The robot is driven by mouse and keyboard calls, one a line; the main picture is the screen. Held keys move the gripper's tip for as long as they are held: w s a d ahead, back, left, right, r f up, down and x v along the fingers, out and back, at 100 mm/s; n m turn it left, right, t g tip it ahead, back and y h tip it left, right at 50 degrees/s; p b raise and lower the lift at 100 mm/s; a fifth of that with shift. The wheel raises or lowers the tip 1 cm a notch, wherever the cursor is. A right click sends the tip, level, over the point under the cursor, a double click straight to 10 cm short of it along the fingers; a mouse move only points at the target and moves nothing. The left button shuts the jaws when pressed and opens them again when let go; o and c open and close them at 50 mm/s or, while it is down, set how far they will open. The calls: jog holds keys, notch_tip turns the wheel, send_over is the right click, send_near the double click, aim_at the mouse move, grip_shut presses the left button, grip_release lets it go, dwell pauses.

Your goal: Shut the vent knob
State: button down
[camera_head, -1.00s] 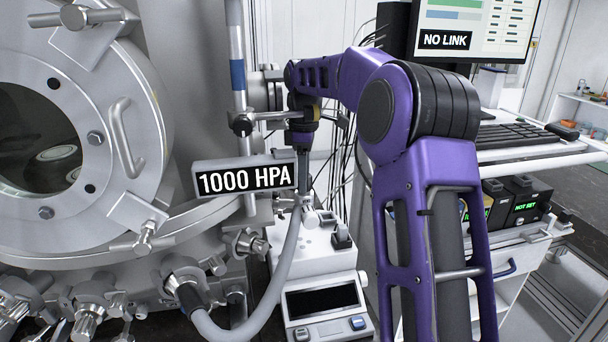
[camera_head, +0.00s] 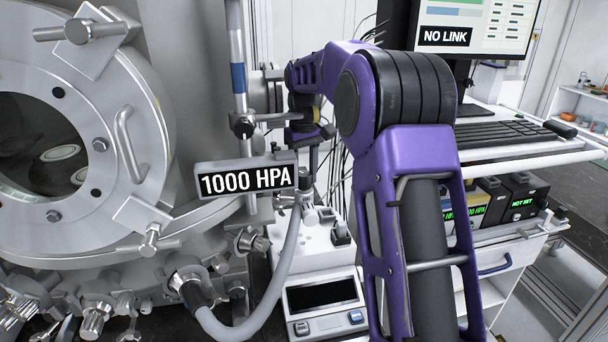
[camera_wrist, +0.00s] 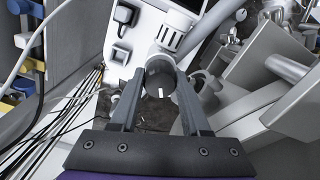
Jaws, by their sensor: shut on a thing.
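The vent knob (camera_wrist: 160,74) is a dark round knob with a white pointer mark, at the upper middle of the wrist view. My gripper (camera_wrist: 161,83) has one finger on each side of the knob and is shut on it. The pale ribbed fitting (camera_wrist: 174,32) is just beyond the knob. In the head view my wrist (camera_head: 303,132) is above the pump's white top, and my fingers and the knob cannot be made out clearly. The pressure sign (camera_head: 246,180) reads 1000 HPA.
The large round chamber door (camera_head: 145,135) fills the left. A grey hose (camera_head: 283,262) curves in front of the white unit (camera_head: 325,300). The monitor (camera_head: 475,28) reads NO LINK. Dark boxes (camera_head: 515,200) sit on the right-hand cart. Loose cables hang behind my arm.

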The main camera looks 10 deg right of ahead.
jog(key=m, duration=0.5)
jog(key=shift+m, duration=0.4)
dwell(0.4)
jog(key=shift+c, duration=1.9)
grip_release()
